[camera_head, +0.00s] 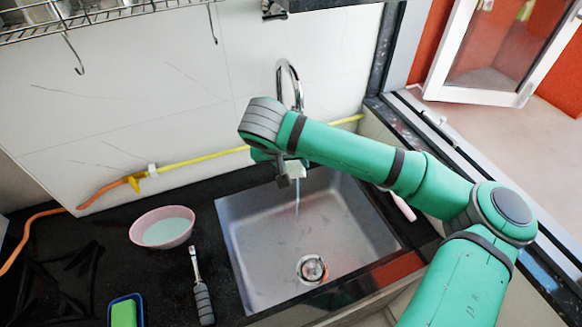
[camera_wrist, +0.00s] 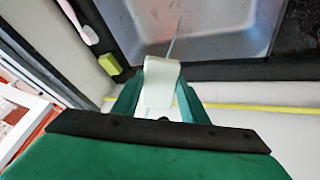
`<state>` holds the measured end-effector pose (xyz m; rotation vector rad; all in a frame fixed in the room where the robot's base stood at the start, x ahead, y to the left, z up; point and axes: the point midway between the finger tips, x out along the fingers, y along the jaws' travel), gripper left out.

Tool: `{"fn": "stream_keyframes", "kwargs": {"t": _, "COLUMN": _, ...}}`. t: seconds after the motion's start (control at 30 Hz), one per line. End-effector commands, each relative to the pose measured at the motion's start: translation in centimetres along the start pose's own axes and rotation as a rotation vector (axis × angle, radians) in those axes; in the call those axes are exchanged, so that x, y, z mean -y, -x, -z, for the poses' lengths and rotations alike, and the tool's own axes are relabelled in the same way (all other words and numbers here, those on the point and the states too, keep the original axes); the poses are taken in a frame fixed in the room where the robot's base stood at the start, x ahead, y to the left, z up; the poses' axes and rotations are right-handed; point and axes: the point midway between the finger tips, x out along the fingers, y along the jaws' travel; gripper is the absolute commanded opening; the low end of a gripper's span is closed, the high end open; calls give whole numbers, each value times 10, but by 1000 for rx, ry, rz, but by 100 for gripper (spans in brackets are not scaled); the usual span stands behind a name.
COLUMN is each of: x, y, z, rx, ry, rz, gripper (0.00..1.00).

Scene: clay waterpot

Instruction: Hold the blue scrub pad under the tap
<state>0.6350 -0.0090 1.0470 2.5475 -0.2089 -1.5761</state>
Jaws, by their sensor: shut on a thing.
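My gripper (camera_head: 283,172) is shut on a pale, whitish pad (camera_wrist: 160,84), which also shows in the head view (camera_head: 297,169). The pad looks pale, not blue, and no clearly blue pad is in view. My gripper is over the back of the grey sink (camera_head: 350,215), just below the chrome tap (camera_head: 290,72). My arm hides the tap's lower part. A thin water stream (camera_head: 297,203) shows below the pad and at its far edge in the wrist view (camera_wrist: 174,38). I cannot tell whether water strikes the pad.
A yellow hose (camera_head: 200,160) runs along the wall. A pink-handled brush (camera_wrist: 78,22) and yellow-green block (camera_wrist: 110,64) lie beside the sink.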

Motion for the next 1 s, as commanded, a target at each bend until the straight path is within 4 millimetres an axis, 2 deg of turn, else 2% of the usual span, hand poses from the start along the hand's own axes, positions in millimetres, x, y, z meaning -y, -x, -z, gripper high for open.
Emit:
{"fn": "stream_keyframes", "kwargs": {"t": 0.43, "x": -9, "y": -21, "z": 23, "rx": 1, "ry": -3, "rz": 2, "gripper": 15}}
{"fn": "stream_keyframes", "kwargs": {"t": 1.0, "x": -12, "y": -25, "z": 26, "rx": 1, "ry": -2, "rz": 0, "gripper": 15}}
